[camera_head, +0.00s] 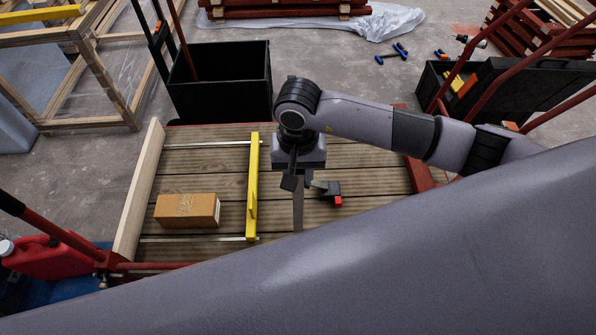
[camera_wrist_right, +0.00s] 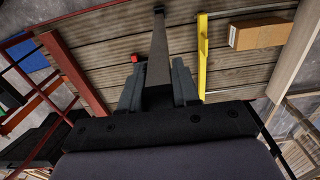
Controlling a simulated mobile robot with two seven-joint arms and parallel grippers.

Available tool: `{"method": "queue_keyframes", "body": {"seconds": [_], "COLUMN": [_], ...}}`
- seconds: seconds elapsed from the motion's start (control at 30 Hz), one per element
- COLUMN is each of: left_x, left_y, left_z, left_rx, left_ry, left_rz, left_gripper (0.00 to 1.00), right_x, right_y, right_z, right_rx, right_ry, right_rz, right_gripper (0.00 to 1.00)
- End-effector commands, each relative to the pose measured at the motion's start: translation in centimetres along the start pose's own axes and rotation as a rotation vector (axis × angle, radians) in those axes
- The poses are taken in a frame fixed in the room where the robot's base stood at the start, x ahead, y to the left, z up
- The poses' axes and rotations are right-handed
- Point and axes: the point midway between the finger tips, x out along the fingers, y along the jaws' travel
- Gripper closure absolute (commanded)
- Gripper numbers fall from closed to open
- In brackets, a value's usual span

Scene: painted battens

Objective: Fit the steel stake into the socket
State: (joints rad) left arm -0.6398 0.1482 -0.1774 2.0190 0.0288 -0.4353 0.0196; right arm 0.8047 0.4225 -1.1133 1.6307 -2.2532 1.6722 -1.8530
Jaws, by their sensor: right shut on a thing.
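My right gripper (camera_head: 302,184) is shut on the steel stake (camera_head: 298,212), a long flat grey bar. In the head view the stake points down over the plank deck. In the right wrist view the stake (camera_wrist_right: 158,55) runs out from between the fingers (camera_wrist_right: 158,88), with a small dark part at its far end. A small black block with a red end (camera_head: 332,194) lies just right of the stake. I cannot make out the socket for certain. My left gripper is not in view.
The deck (camera_head: 375,180) carries a yellow batten (camera_head: 252,185) left of the stake, across two thin metal rails, and a cardboard box (camera_head: 187,210). A pale wooden board (camera_head: 140,190) edges its left side. A black bin (camera_head: 220,82) stands behind. A grey surface hides the near part.

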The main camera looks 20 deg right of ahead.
Motion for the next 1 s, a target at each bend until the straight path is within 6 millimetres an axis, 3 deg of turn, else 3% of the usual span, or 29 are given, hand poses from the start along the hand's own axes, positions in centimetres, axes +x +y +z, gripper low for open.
{"method": "queue_keyframes", "body": {"seconds": [0.7,1.0], "left_x": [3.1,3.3], "left_y": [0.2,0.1], "left_z": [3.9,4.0], "left_rx": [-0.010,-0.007], "left_ry": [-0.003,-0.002], "left_rz": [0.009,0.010], "left_gripper": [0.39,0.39], "right_x": [5.4,5.7], "right_y": [0.0,0.0], "right_z": [-0.1,0.0], "right_rx": [0.000,0.000], "right_ry": [0.003,0.002], "right_rz": [-0.002,-0.002], "right_gripper": [1.00,1.00]}}
